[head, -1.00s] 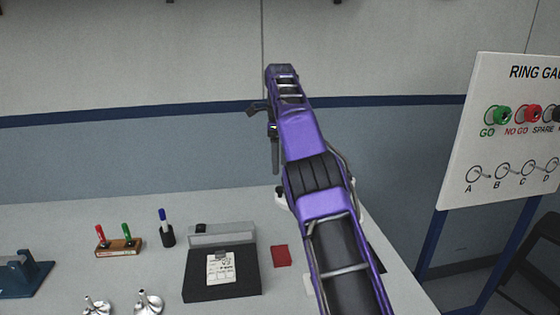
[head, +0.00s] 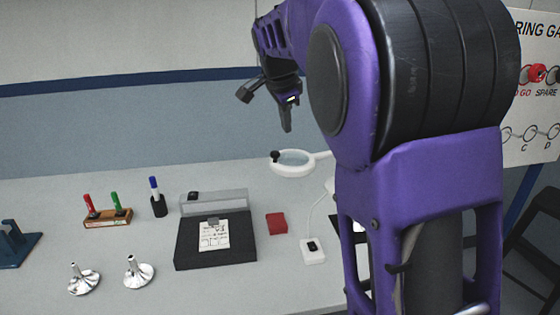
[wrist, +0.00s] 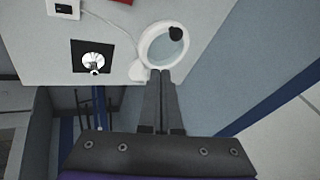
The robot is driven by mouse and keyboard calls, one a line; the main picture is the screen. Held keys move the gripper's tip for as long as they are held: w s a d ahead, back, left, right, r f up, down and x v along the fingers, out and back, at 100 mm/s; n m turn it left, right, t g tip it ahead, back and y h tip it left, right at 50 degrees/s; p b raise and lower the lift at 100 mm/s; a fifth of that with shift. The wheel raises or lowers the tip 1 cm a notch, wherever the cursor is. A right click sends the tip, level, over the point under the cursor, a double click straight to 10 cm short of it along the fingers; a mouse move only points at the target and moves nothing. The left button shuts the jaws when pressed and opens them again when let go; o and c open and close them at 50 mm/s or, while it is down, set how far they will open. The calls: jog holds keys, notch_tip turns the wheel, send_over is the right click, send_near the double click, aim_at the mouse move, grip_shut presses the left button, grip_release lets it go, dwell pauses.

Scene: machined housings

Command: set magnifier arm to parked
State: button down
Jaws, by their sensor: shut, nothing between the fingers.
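The magnifier is a white ring with a clear lens and a black knob (head: 275,156); its white rim (head: 293,175) shows in the head view over the back right of the bench. A white arm runs right from the ring and goes behind my purple arm, so its far end is hidden. In the wrist view the ring (wrist: 145,46) lies just beyond my fingertips. My gripper (head: 287,128) is shut and empty, pointing down above and behind the ring in the head picture. In the wrist view my gripper (wrist: 161,74) appears close to the ring; contact cannot be told.
A white switch box (head: 313,255), a red block (head: 277,223) and a black case (head: 215,252) stand left of my arm. Marker pens, chrome funnels (head: 139,273) and a blue fixture are further left. A chrome piece sits on a black square (wrist: 78,47).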

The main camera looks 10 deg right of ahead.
jog(key=w+f+n+t+b, duration=0.1)
jog(key=w+f, duration=0.4)
jog(key=f, duration=0.5)
jog(key=shift+w+a+f+n+b, duration=0.15)
jog(key=shift+a+f+n+b, duration=0.15)
jog(key=shift+n, duration=0.5)
jog(key=w+a+m+h+p, duration=0.1)
jog(key=w+m+p, duration=0.2)
jog(key=w+p, duration=0.2)
jog(key=shift+w+a+r+h, duration=0.15)
jog(key=shift+w+a+h, duration=0.2)
jog(key=shift+w, duration=0.55)
jog(key=shift+s+d, duration=0.1)
